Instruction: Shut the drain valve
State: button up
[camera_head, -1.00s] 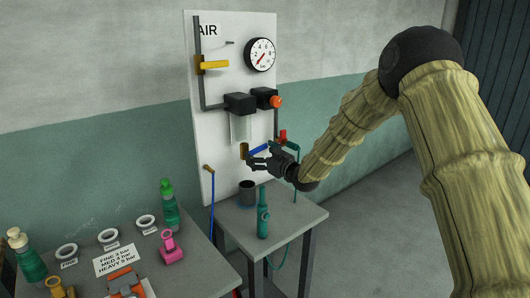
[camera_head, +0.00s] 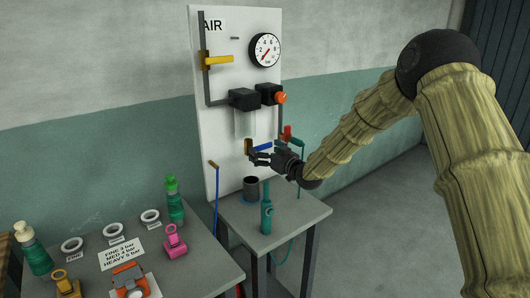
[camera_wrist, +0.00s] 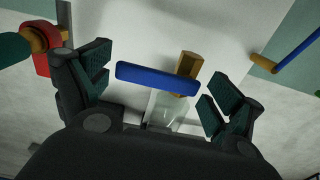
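The drain valve is a small brass body (camera_head: 248,147) low on the white panel, below the clear filter bowl. Its blue lever (camera_head: 263,147) points out to the right and slightly up. My gripper (camera_head: 256,157) is open just in front of and below the lever in the head view. In the wrist view the blue lever (camera_wrist: 157,78) lies across the space between my two spread fingers (camera_wrist: 160,88), with the brass body (camera_wrist: 188,66) behind its right end. I see no clear contact between fingers and lever.
A red-handled valve (camera_head: 287,132) with a green hose sits right of the lever; its red part (camera_wrist: 42,62) is close by my left finger in the wrist view. A dark cup (camera_head: 251,188) and a green tool (camera_head: 267,212) stand on the small table (camera_head: 300,213) below.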

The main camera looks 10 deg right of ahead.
jog(key=shift+s+d, duration=0.1)
dwell(0.3)
jog(key=v, duration=1.1)
jog(key=shift+s+d, duration=0.15)
jog(key=shift+s, duration=0.2)
